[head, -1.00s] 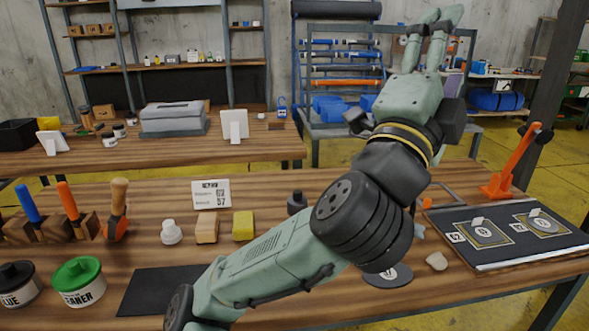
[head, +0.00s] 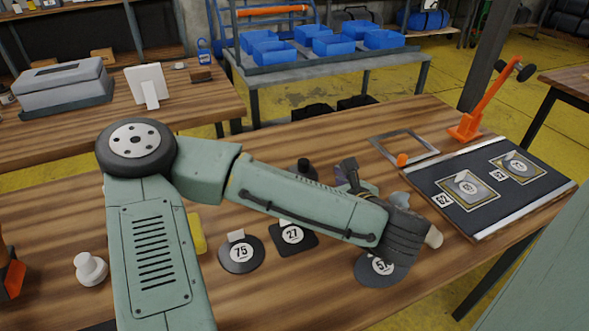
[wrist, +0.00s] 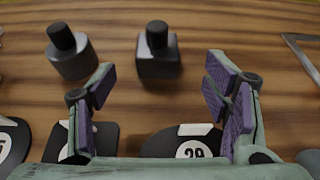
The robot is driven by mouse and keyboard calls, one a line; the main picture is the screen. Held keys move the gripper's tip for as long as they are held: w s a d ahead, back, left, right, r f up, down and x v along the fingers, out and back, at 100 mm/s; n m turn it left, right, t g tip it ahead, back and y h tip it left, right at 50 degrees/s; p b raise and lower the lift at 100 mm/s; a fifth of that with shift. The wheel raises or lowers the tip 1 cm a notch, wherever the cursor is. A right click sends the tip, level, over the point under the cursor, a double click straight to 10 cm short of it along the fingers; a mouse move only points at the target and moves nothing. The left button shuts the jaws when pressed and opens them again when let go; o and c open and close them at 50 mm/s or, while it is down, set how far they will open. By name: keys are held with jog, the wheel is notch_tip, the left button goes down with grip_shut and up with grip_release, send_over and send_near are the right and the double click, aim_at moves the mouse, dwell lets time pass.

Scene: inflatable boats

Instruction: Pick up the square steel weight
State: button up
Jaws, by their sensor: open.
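The square steel weight (wrist: 158,66) is a dark block with a black knob, standing upright on the wooden table in the wrist view. My gripper (wrist: 158,74) is open and empty, its purple-padded fingers spread to either side of the weight's position in the picture. The fingers do not touch the weight, which appears beyond the tips. A second, rounder steel weight (wrist: 70,60) stands to the left, outside the left finger.
A dark mat (head: 466,222) with framed patches lies right, near an orange lever tool (head: 464,128). A metal frame (head: 428,142) lies behind.

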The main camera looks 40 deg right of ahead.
aim_at(303, 171)
jog(key=p+x, duration=0.1)
jog(key=x, duration=0.3)
jog(key=shift+w, duration=0.25)
jog(key=p+x, duration=0.1)
jog(key=x, duration=0.3)
jog(key=shift+w+f+p, duration=0.2)
jog(key=shift+w+p, duration=0.2)
jog(key=shift+c, duration=0.5)
grip_shut()
jog(key=shift+r, duration=0.1)
